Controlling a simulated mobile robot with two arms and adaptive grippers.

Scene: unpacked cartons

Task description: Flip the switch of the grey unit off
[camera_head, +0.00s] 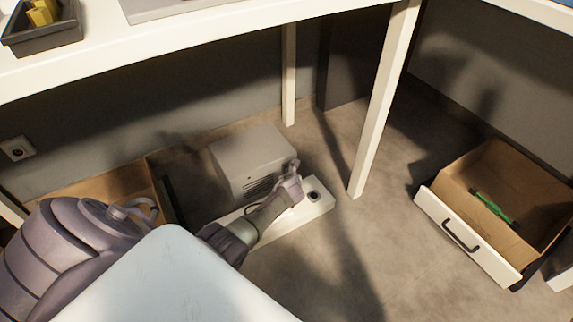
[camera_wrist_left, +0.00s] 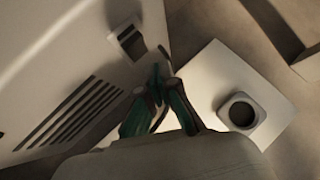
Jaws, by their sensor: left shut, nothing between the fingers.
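The grey unit (camera_head: 250,155) is a box standing on the floor under the table, with a slotted vent on its front. In the left wrist view the unit (camera_wrist_left: 60,50) fills the left side. A small rectangular switch (camera_wrist_left: 131,42) sits on its face beside the vent slots; I cannot tell which way it is set. My left gripper (camera_head: 294,168) is at the right end of the unit's front. In the left wrist view its fingertips (camera_wrist_left: 158,80) are together and empty, close to the switch. Whether they touch the unit is unclear. My right gripper is out of view.
A white board (camera_head: 318,203) with a round dark-centred fitting (camera_head: 314,196) lies in front of the unit. Table legs (camera_head: 384,100) stand to the right. An open drawer (camera_head: 465,240) holds a green item (camera_head: 494,208). A cardboard box (camera_head: 110,185) is at left.

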